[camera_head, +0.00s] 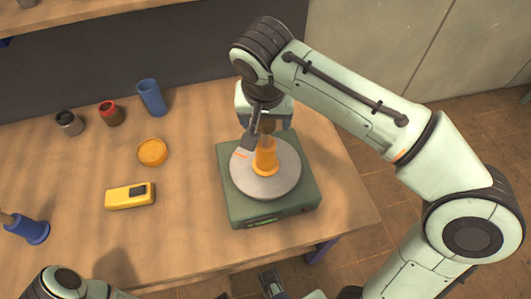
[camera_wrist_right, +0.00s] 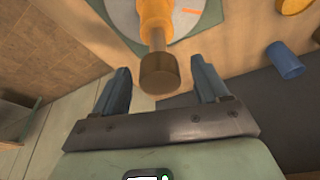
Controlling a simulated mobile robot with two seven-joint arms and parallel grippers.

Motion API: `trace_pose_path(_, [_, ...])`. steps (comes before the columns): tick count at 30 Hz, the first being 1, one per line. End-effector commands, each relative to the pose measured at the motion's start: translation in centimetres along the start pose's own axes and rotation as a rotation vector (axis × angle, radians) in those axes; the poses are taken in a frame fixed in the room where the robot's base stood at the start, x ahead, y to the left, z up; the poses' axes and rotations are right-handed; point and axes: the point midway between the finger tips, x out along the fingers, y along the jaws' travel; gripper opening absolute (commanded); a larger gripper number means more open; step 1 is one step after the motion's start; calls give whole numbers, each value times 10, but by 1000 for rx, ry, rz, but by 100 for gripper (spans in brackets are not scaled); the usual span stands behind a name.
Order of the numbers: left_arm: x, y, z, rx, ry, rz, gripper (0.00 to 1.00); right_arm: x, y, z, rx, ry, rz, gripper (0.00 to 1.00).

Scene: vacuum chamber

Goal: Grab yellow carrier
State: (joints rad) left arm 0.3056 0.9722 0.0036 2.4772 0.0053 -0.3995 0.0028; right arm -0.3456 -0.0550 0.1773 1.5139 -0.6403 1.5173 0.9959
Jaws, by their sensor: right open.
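The yellow carrier (camera_head: 265,158) stands upright on the grey round plate (camera_head: 284,184) of a green device. In the right wrist view the carrier (camera_wrist_right: 155,18) shows an orange-yellow body with a brown cylindrical end (camera_wrist_right: 159,74). My right gripper (camera_head: 264,130) is above the carrier, pointing down. Its two fingers (camera_wrist_right: 160,82) are open, with the brown end between them in the picture and gaps on both sides. A dark gripper part (camera_head: 271,282), seemingly my left, shows at the bottom edge; its jaws are not clear.
The green device (camera_head: 238,210) sits near the table's right front edge. Left of it on the wooden table are a yellow box (camera_head: 125,197), an orange round piece (camera_head: 152,152), a blue cup (camera_head: 152,97), red (camera_head: 110,114) and grey (camera_head: 69,124) containers, and a blue-based item (camera_head: 30,230).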

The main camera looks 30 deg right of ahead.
Motion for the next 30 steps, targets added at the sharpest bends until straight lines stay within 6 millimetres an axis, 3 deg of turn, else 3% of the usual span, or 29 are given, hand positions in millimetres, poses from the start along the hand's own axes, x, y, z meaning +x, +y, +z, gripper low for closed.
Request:
trace_pose_path(9, [1,0,-1,1,4,1,89,8,0,0,1,0,-1,74])
trace_pose_path(11, [1,0,-1,1,4,1,89,8,0,0,1,0,-1,58])
trace_pose_path(16, [1,0,-1,1,3,1,89,7,0,0,1,0,-1,2])
trace_pose_path(30, [0,0,0,0,2,1,89,3,0,-2,1,3,-4,0])
